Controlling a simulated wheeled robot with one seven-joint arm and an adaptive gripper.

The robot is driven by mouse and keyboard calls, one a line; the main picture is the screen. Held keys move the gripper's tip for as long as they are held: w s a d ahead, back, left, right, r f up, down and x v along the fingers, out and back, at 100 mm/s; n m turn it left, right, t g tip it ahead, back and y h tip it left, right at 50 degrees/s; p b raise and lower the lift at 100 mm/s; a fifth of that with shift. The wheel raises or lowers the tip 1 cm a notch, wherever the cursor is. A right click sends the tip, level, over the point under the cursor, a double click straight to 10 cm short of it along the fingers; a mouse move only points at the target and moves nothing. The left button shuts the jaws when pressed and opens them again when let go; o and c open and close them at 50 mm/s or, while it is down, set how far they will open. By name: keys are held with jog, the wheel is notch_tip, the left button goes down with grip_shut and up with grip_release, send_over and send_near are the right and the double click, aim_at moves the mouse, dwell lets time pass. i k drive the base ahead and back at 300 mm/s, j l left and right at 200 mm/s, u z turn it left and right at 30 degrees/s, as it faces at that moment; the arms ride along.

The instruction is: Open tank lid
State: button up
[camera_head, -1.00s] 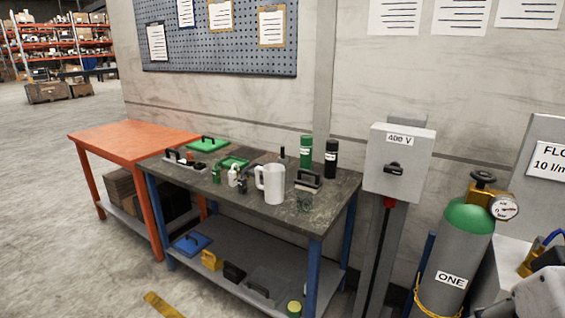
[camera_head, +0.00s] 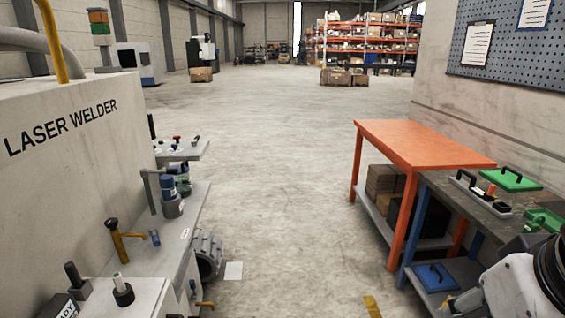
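I cannot pick out a tank with certainty. A green lid-like plate with a black handle (camera_head: 512,180) lies at the back of the dark bench at the right. A second green piece (camera_head: 545,221) is partly cut off at the right edge. A blue plate with a black handle (camera_head: 435,277) lies on the bench's lower shelf. White and black links of my arm show at the lower right and hide part of the bench. My gripper's fingertips do not show.
An orange table (camera_head: 425,143) stands before the dark bench, with boxes below. The laser welder (camera_head: 70,150) fills the left side, its ledge carrying blue-topped containers (camera_head: 171,190), a yellow-brown tap (camera_head: 120,240) and knobs. Open concrete floor (camera_head: 270,170) runs between them.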

aim_at(177, 166)
jog(key=i+u, duration=0.4)
jog(key=i+l+u, duration=0.25)
jog(key=i+u, duration=0.2)
jog(key=i+l+u, duration=0.4)
jog(key=i+l+z, duration=0.15)
jog(key=i, duration=0.35)
jog(key=i+l+z, duration=0.15)
jog(key=i+l, duration=0.15)
jog(key=i, duration=0.25)
